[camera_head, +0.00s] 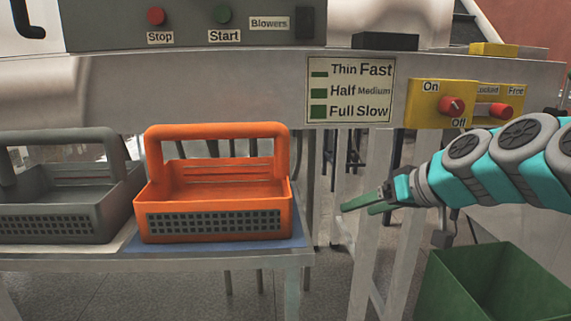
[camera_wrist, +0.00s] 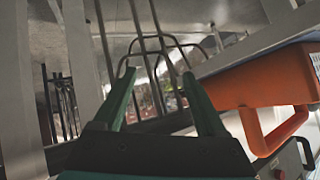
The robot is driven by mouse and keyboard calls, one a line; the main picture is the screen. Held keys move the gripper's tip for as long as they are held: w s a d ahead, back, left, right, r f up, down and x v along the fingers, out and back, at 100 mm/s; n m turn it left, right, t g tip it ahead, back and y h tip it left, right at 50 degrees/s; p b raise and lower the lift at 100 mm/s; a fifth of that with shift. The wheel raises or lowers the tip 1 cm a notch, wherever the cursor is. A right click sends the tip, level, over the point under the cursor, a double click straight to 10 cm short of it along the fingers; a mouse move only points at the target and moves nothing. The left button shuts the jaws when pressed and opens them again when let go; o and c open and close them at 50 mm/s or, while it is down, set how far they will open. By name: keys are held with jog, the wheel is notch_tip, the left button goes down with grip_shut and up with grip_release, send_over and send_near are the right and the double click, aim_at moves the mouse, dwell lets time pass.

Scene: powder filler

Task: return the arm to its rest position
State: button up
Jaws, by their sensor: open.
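My arm reaches in from the right in the head view. My gripper (camera_head: 362,206) points left, with its green fingers in front of the machine frame and to the right of the orange basket (camera_head: 212,192). In the wrist view my gripper (camera_wrist: 155,85) shows two green fingers spread apart with nothing between them. The orange basket also shows at the right of the wrist view (camera_wrist: 262,83), apart from the fingers.
A grey basket (camera_head: 62,195) stands left of the orange one on the table (camera_head: 190,262). A green bin (camera_head: 500,285) stands below my arm. A yellow switch box (camera_head: 428,103) with red knobs is close above my arm. Metal legs (camera_head: 372,245) stand by my gripper.

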jog(key=s+a+f+g+h, duration=0.1)
jog(key=s+a+f+g, duration=0.35)
jog(key=s+f, duration=0.35)
jog(key=s+d+f+m+g+h, duration=0.1)
jog(key=s+f+g+h, duration=0.1)
jog(key=s+f, duration=0.2)
jog(key=s+d+f+m+g+h+p, duration=0.1)
jog(key=s+f, duration=0.4)
jog(key=s, duration=0.6)
jog(key=s+d+f+m+g+h, duration=0.1)
jog(key=s+d+f+g+h, duration=0.1)
jog(key=s+f, duration=0.3)
jog(key=s, duration=0.3)
jog(key=shift+g+h, duration=0.3)
jog(key=shift+g, duration=0.05)
jog(key=shift+w, duration=0.1)
